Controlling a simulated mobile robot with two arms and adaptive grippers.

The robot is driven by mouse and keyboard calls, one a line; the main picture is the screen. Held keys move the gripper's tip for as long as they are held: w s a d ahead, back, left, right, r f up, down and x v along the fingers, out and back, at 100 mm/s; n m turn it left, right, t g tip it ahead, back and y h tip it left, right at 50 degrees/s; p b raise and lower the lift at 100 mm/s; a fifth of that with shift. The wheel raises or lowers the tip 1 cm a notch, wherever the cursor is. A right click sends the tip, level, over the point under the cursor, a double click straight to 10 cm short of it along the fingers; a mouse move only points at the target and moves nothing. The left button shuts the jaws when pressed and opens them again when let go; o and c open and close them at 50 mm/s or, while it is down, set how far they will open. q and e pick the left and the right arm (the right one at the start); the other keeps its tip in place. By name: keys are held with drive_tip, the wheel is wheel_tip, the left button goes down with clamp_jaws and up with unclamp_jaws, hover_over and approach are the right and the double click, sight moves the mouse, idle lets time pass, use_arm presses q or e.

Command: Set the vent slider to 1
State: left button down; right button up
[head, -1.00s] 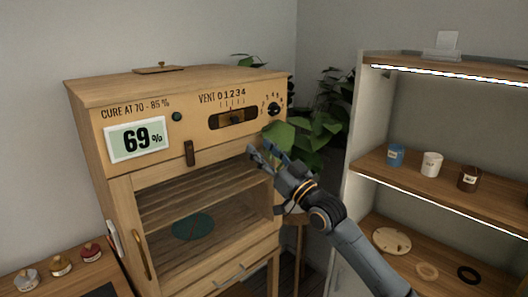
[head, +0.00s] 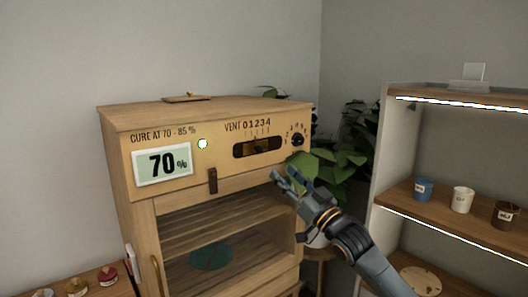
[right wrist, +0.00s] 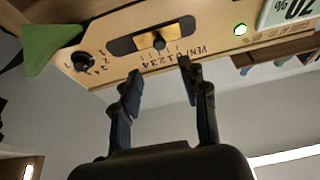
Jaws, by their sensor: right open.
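The vent slider is a small brass knob (right wrist: 158,41) in a dark slot on the wooden cabinet's front panel. The slot (head: 241,151) shows in the head view below the printed VENT 0 1 2 3 4 scale. In the right wrist view the panel is upside down; the knob stands around the middle marks, and I cannot read its exact number. My right gripper (head: 283,174) is open and empty, below and right of the slot in the head view. In the right wrist view its two fingers (right wrist: 160,80) are apart, short of the panel, with the knob between their lines.
A round dial (head: 298,140) sits right of the slot. The display (head: 163,164) reads 70% beside a lit green lamp (head: 202,144). A plant (head: 325,165) stands close right of the cabinet. A shelf unit with cups (head: 462,199) is further right.

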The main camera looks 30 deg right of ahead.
sight(261, 150)
drive_tip(key=p+x, duration=0.4)
drive_tip(key=x, duration=0.5)
drive_tip(key=shift+w+r, duration=0.2)
drive_tip(key=shift+w, duration=0.05)
drive_tip(key=shift+w+a+r, duration=0.1)
drive_tip(key=shift+w, duration=0.5)
drive_tip(key=shift+c, duration=0.5)
clamp_jaws()
